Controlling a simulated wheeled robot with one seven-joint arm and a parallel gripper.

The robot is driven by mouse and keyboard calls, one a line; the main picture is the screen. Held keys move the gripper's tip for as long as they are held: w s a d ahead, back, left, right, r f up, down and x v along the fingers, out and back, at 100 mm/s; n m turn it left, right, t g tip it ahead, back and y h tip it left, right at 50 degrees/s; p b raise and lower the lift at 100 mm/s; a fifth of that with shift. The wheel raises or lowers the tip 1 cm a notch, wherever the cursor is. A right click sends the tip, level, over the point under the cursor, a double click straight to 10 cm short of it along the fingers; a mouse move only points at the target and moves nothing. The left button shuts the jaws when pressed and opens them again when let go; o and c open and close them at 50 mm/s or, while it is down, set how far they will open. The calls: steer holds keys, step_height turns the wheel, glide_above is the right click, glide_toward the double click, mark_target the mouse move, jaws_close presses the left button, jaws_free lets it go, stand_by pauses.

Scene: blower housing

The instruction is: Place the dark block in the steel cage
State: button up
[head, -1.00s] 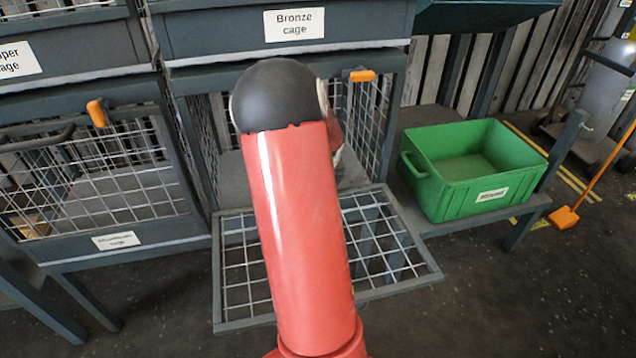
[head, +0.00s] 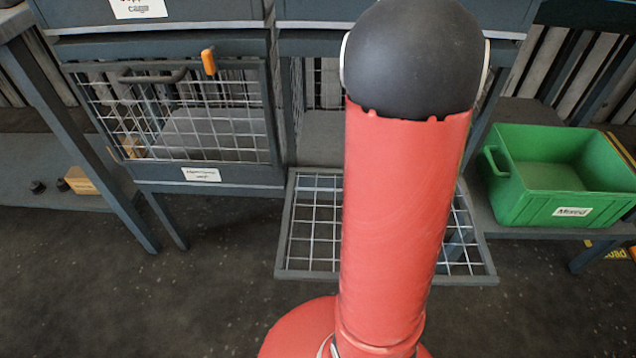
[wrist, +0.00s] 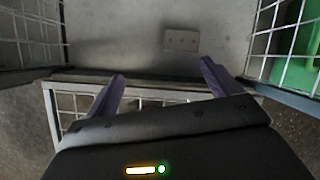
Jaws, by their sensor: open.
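A cage with its mesh door (head: 310,235) folded down stands in front of me; no name label shows on it, so I cannot confirm that it is the steel cage. In the wrist view, a small greyish-brown block with dark dots (wrist: 181,40) lies on the cage's grey floor (wrist: 120,30). I cannot tell whether it is the dark block. My gripper (wrist: 163,70) is open, its two purple fingers apart and empty, over the door edge and short of the block. My red arm hides the gripper and much of the cage in the head view.
A shut mesh cage (head: 190,120) with an orange latch is to the left, its label blurred. A green bin (head: 565,205) labelled Mixed stands to the right. A lower shelf at left holds a tan box (head: 80,180) and small dark pieces (head: 37,187). Mesh walls flank the gripper.

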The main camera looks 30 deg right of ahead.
steer(key=s+a+r+n+y, duration=0.1)
steer(key=a+r+n, duration=0.2)
steer(key=a+n, duration=0.3)
steer(key=s+a+r+n+t+y, duration=0.1)
steer(key=a+r+n, duration=0.2)
steer(key=a+n, duration=0.4)
steer(key=s+a+r+n+y, duration=0.1)
steer(key=a+r+n, duration=0.1)
steer(key=a+n, duration=0.4)
steer(key=s+a+r+n, duration=0.1)
steer(key=s+a+n, duration=0.4)
steer(key=n, duration=0.5)
steer(key=s+a+r+n+h, duration=0.1)
steer(key=s+a+n, duration=0.4)
steer(key=n, duration=0.5)
steer(key=shift+s+a+r, duration=0.4)
steer(key=shift+a+r, duration=0.05)
steer(key=shift+a, duration=0.2)
